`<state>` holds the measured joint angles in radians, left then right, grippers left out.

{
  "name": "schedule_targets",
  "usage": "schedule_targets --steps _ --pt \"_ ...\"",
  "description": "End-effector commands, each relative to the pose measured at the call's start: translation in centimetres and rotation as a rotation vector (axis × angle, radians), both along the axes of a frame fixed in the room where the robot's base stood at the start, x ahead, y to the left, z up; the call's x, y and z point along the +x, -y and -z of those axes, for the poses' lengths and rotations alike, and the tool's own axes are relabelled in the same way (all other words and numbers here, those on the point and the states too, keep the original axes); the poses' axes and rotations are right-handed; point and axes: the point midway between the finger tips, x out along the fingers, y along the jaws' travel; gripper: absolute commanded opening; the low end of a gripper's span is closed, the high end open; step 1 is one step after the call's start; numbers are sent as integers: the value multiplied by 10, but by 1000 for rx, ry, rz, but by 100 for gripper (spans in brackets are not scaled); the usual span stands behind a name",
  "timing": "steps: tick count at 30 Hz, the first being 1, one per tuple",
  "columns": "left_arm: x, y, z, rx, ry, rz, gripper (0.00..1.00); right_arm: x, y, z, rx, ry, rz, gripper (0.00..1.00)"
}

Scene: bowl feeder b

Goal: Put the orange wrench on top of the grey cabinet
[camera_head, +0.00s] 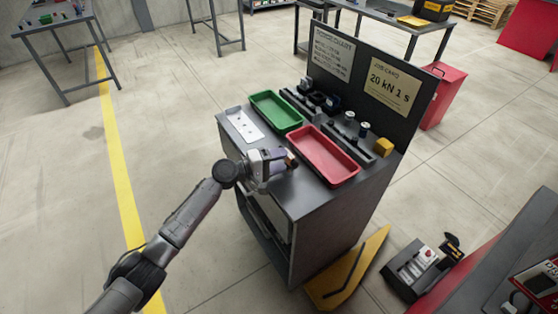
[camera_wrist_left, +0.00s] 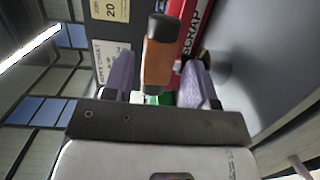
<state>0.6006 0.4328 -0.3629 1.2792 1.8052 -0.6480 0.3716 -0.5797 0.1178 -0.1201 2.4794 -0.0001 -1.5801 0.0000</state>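The grey cabinet (camera_head: 318,198) stands mid-picture in the head view, with a flat top and a dark upright board at its back. My left gripper (camera_head: 284,160) is over the front part of the cabinet top, lying sideways. In the left wrist view, the orange wrench (camera_wrist_left: 158,62), with a dark end, is between the two purple fingers of the left gripper (camera_wrist_left: 158,80). Much of the wrench is hidden in the head view. My right gripper is not in view.
A green tray (camera_head: 276,112) and a red tray (camera_head: 325,157) take up much of the cabinet top. A white plate (camera_head: 244,124) lies at its left, and small parts and a yellow block (camera_head: 383,147) line the back. Bare top shows near the front edge.

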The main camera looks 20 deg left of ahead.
Motion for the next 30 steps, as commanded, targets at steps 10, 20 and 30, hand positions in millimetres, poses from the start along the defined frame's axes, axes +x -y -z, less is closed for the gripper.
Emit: schedule_targets --steps 10,20,30 --pt "0 0 -3 0 0 0 59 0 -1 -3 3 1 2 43" --pt "-32 -33 -6 1 -2 -2 59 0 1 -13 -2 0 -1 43" --pt "-70 -73 -9 1 -1 0 59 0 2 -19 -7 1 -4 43"
